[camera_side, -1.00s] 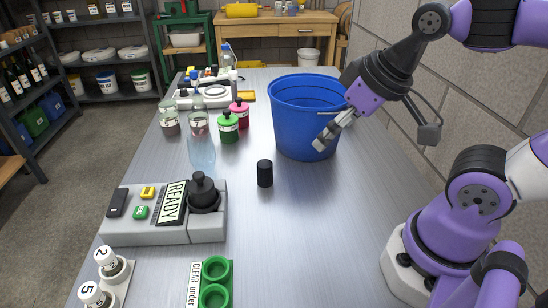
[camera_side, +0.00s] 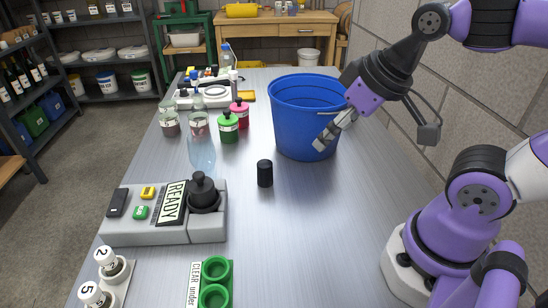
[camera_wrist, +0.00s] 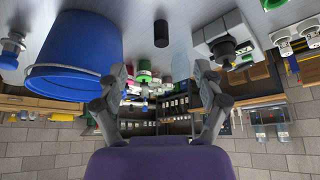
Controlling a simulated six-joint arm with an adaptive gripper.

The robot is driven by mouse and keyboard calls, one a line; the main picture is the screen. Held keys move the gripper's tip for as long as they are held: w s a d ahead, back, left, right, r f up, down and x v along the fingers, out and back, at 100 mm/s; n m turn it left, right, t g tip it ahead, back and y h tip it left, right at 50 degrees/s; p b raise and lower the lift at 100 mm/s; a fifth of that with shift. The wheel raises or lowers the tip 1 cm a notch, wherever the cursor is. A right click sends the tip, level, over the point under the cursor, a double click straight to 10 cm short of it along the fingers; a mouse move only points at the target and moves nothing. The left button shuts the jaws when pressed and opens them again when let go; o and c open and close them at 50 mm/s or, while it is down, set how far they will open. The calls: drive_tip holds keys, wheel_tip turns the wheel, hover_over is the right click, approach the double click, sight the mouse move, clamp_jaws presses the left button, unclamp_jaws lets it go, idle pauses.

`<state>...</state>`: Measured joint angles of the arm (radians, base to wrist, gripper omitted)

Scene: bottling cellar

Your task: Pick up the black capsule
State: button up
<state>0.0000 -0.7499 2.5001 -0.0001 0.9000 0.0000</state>
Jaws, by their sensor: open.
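The black capsule (camera_side: 265,173) is a small dark cylinder standing upright on the metal table, in front of the blue bucket. It also shows in the wrist view (camera_wrist: 161,33), near the top middle, apart from my fingers. My gripper (camera_side: 322,144) is in front of the right part of the bucket in the side view, above and to the right of the capsule. In the wrist view my gripper (camera_wrist: 163,82) has its two fingers spread wide with nothing between them.
A blue bucket (camera_side: 304,115) stands behind the capsule. A clear bottle (camera_side: 201,152) and a grey device (camera_side: 150,229) marked READY are to its left. A green holder (camera_side: 230,285) is at the front. Green (camera_side: 228,130) and pink bottles (camera_side: 240,116) stand farther back. The table right of the capsule is clear.

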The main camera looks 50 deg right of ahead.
drive_tip(key=n+g+y, duration=0.1)
drive_tip(key=n+y, duration=0.1)
drive_tip(key=n, duration=0.3)
approach(265, 164)
drive_tip(key=shift+n+g, duration=0.3)
drive_tip(key=shift+g, duration=0.1)
drive_tip(key=x, duration=0.3)
drive_tip(key=w+x, duration=0.1)
drive_tip(key=x, duration=0.2)
drive_tip(key=shift+w+d+f, duration=0.1)
drive_tip(key=shift+d, duration=0.05)
drive_tip(key=x, duration=0.5)
drive_tip(key=shift+a+f, duration=0.2)
drive_tip(key=shift+f, duration=0.2)
drive_tip(key=c, duration=0.8)
